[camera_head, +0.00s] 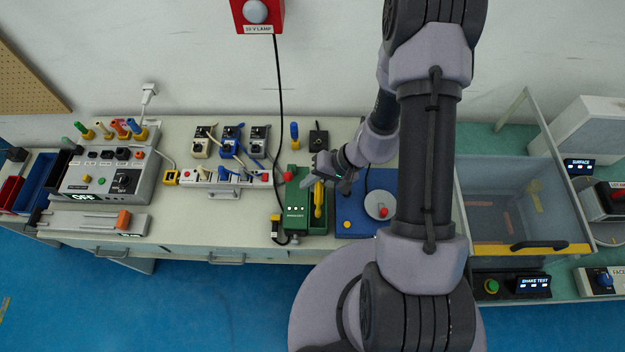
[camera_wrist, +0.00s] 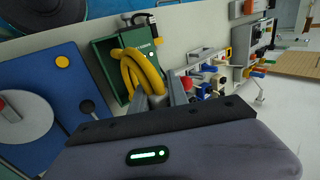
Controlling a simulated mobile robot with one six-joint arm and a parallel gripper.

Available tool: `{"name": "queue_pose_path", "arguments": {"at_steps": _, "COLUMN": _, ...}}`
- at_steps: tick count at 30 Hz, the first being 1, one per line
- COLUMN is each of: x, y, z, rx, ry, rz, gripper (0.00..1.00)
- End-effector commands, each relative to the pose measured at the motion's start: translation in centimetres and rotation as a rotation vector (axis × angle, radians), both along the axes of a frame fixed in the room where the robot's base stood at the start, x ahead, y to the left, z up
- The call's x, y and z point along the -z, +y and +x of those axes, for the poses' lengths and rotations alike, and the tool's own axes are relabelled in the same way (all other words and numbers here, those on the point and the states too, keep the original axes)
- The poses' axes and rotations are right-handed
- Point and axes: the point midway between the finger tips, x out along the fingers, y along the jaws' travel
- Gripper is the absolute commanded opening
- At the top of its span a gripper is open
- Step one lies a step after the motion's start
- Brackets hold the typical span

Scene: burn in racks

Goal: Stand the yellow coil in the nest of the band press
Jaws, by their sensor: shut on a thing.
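The yellow coil (camera_head: 317,200) is held upright, edge toward the head camera, over the darker green recess on the right of the green press (camera_head: 292,211). In the wrist view the coil (camera_wrist: 130,75) is a looped yellow bundle over the green tray-like part of the press (camera_wrist: 103,52). My gripper (camera_head: 322,176) is shut on the near part of the coil; its fingers (camera_wrist: 164,97) show on both sides of it in the wrist view. I cannot tell whether the coil touches the nest floor, which is partly hidden by the coil.
Right of the press lies a blue board (camera_head: 352,222) with a grey disc (camera_head: 379,205). A power strip (camera_head: 235,178) and several small clamp-like units stand to the left. A black cable hangs from the red lamp (camera_head: 257,14) behind the press.

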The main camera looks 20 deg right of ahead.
Motion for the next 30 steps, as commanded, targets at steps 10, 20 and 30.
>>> {"name": "queue_pose_path", "arguments": {"at_steps": 10, "x": 4.0, "y": 0.0, "z": 0.0, "rx": 0.0, "ry": -0.001, "rz": 0.0, "gripper": 0.0}}
{"name": "queue_pose_path", "arguments": {"at_steps": 20, "x": 6.8, "y": 0.0, "z": 0.0, "rx": 0.0, "ry": 0.0, "rz": 0.0, "gripper": 0.0}}
{"name": "queue_pose_path", "arguments": {"at_steps": 30, "x": 6.7, "y": 0.0, "z": 0.0, "rx": 0.0, "ry": 0.0, "rz": 0.0, "gripper": 0.0}}
